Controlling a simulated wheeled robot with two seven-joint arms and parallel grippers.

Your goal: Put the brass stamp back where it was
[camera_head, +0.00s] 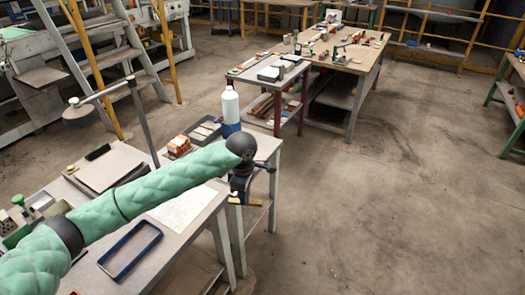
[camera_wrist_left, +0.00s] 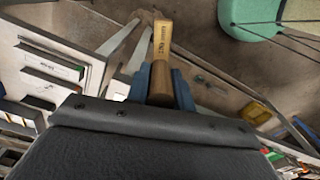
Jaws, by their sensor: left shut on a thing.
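The brass stamp (camera_wrist_left: 161,45) is a long brass-coloured piece with engraved lettering, seen in the left wrist view. My left gripper (camera_wrist_left: 161,88) is shut on it, with blue fingers on both sides of its lower part. In the head view my left gripper (camera_head: 240,190) hangs just off the right edge of the near table, and a small yellowish end of the stamp (camera_head: 247,203) shows beside it. The stamp's lower end is hidden between the fingers. My right gripper is in neither view.
A cluttered workbench (camera_head: 345,65) stands farther back. The floor (camera_head: 390,190) at right is clear.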

